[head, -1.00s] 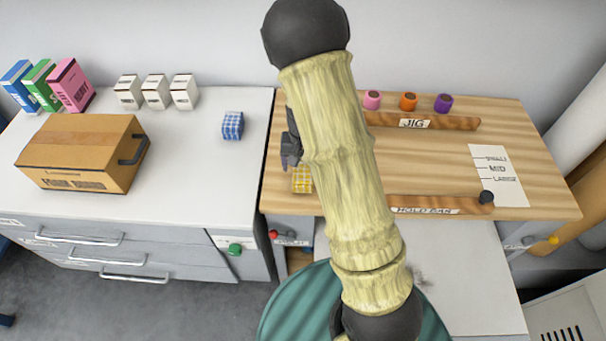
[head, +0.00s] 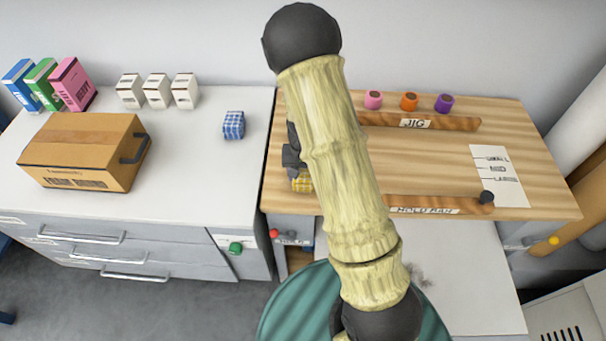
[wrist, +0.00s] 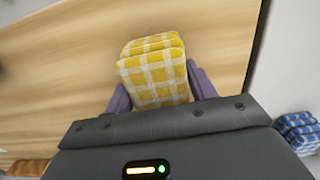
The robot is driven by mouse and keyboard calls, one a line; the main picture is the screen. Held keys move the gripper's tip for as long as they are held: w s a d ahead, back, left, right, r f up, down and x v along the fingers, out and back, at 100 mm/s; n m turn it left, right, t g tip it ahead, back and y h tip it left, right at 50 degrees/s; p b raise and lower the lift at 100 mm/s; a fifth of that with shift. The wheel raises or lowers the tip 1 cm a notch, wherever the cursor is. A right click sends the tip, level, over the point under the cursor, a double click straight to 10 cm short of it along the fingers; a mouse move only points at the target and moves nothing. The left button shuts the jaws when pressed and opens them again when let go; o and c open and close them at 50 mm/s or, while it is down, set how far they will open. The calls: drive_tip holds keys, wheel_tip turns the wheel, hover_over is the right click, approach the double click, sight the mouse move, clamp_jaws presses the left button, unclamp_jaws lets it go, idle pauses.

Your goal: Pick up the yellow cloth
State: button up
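The yellow cloth (wrist: 155,75) is a folded yellow-and-white checked pad on the wooden bench top. In the head view the yellow cloth (head: 302,181) is partly hidden by my arm and gripper. My gripper (wrist: 158,84) points down at it, with one purple finger on each side of the cloth. The fingers are spread about as wide as the cloth and look open. Any gaps beside the cloth are very small, and I cannot tell whether the fingers touch it. In the head view my gripper (head: 292,156) is mostly behind the arm.
A blue checked cloth (head: 233,125) lies on the white counter (head: 200,165) to the left. A cardboard box (head: 85,150) stands farther left. On the bench, the jig rail (head: 440,122) is behind and the hold bar (head: 425,206) is at the front edge.

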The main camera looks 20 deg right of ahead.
drive_tip(key=shift+d, duration=0.15)
drive_tip(key=c, duration=0.5)
drive_tip(key=shift+r, duration=0.1)
wheel_tip(320, 180, up, 10)
drive_tip(key=shift+f, duration=0.1)
